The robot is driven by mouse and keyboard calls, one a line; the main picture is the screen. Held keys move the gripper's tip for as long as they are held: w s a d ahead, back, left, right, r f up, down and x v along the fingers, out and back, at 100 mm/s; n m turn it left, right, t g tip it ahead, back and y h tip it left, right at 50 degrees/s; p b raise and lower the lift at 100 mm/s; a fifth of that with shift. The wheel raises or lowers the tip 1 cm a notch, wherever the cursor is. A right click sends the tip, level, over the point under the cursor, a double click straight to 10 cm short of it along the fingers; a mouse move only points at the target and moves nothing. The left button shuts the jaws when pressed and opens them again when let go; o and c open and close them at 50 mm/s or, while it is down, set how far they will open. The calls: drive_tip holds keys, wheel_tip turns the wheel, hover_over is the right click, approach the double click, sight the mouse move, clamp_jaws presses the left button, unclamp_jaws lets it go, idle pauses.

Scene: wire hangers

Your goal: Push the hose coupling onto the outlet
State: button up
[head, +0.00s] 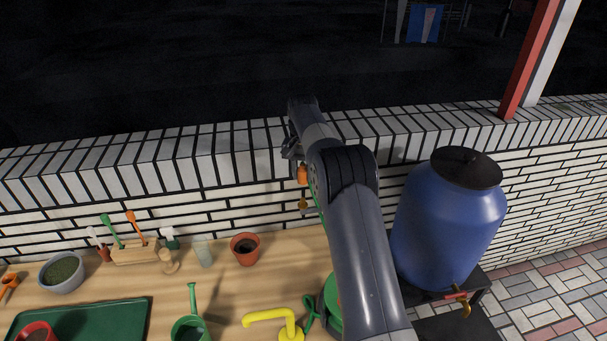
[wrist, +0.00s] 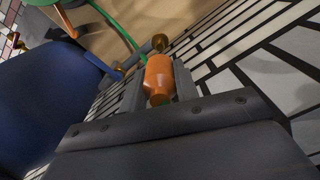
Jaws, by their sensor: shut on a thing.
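My gripper (head: 296,158) is in front of the white brick wall, above the back of the wooden bench. It is shut on the orange hose coupling (head: 303,175), which also shows between the fingers in the wrist view (wrist: 158,78). A brass fitting (head: 304,205), seemingly the outlet, is just below the coupling in the head view. In the wrist view a round brass end (wrist: 160,43) appears beyond the coupling. I cannot tell whether they touch. The green hose (wrist: 120,25) curves close by; my arm hides much of it in the head view.
The blue barrel (head: 447,225) stands right of my arm, with a brass tap (head: 465,308) low on it. The bench (head: 225,285) holds a terracotta pot (head: 245,249), a yellow pipe-like object (head: 272,317), a green tray (head: 85,320) and tools in a wooden block (head: 135,252).

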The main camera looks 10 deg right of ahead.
drive_tip(key=shift+f, duration=0.15)
drive_tip(key=b, duration=0.3)
hover_over(303, 199)
drive_tip(key=shift+w+f, duration=0.1)
drive_tip(key=shift+f, duration=2.65)
drive_tip(key=shift+f, duration=0.35)
drive_tip(key=shift+f+b, duration=0.3)
drive_tip(key=shift+f, duration=0.85)
drive_tip(key=shift+f, duration=0.25)
drive_tip(key=o, duration=1.1)
drive_tip(key=shift+r, duration=0.1)
